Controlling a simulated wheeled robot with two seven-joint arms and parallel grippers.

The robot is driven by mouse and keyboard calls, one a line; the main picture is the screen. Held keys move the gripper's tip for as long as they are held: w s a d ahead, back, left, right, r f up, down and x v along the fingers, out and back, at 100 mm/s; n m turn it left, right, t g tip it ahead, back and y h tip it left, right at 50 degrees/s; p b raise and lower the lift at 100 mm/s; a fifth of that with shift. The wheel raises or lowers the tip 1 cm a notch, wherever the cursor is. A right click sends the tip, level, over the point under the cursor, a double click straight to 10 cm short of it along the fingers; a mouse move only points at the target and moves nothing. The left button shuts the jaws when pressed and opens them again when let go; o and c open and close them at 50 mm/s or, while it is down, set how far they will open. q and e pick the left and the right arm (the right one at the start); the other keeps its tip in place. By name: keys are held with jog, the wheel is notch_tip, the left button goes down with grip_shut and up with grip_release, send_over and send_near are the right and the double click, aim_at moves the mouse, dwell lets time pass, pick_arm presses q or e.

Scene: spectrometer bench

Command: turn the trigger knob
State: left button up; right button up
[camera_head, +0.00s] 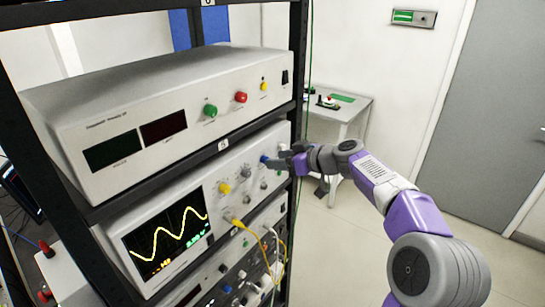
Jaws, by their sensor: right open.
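The oscilloscope (207,183) sits on the rack's middle shelf, its screen (166,240) showing a yellow wave. Its panel carries a yellow knob (224,188), a grey knob (246,172), a blue knob (264,159) and smaller grey knobs below. The labels are too small to read, so I cannot tell which knob is the trigger knob. My right gripper (277,163) is open at the panel's right end, beside the blue knob. It hides part of the panel there, and I cannot tell whether it touches a knob. My left gripper is not in view.
The black rack's right post (297,60) stands close to my right gripper. A power supply (170,110) sits on the shelf above. A small table (350,112) stands behind; the floor at right is clear.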

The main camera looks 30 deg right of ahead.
jog(key=shift+p+x, duration=0.3)
jog(key=shift+x, duration=1.3)
jog(key=shift+c, duration=0.4)
grip_shut()
